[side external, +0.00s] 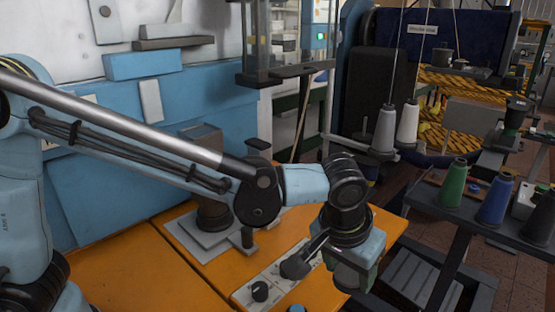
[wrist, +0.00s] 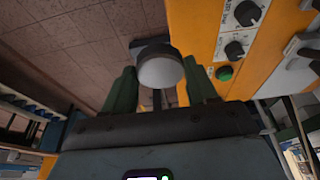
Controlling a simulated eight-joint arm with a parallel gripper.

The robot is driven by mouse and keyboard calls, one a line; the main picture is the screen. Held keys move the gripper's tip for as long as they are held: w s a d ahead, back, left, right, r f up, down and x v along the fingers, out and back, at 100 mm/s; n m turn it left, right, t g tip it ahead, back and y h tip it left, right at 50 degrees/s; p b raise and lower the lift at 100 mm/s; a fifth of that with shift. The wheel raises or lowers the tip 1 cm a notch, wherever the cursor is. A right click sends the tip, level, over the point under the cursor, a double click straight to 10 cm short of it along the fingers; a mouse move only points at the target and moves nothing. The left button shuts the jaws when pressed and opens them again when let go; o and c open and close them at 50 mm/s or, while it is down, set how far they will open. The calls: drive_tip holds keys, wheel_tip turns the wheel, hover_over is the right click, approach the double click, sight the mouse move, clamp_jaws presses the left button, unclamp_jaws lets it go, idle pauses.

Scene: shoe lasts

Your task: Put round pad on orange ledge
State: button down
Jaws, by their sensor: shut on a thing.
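My gripper (side external: 360,266) points down just off the right front edge of the orange ledge (side external: 115,278). In the wrist view its two green fingers (wrist: 159,68) are shut on the round pad (wrist: 160,71), a pale disc with a dark rim. In the side view the pad (side external: 347,277) shows only partly, between the fingers. The orange ledge (wrist: 202,22) lies to the right of the pad in the wrist view, with tiled floor behind the pad on the left. The exact gap between pad and ledge cannot be told.
A control panel with black knobs (side external: 260,291) and a lever (side external: 295,267) sits on the ledge beside the gripper. A green button (wrist: 224,73) shows in the wrist view. A machine post (side external: 213,205) stands farther back. Thread spools (side external: 453,184) stand on a dark table at right.

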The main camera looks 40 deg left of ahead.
drive_tip(key=w+a+f, duration=0.4)
drive_tip(key=w, duration=0.1)
drive_tip(key=w+a+f, duration=0.2)
drive_tip(key=w, duration=0.1)
drive_tip(key=shift+a, duration=0.1)
drive_tip(key=shift+f, duration=2)
drive_tip(key=shift+f, duration=0.1)
drive_tip(key=shift+c, duration=1.6)
unclamp_jaws()
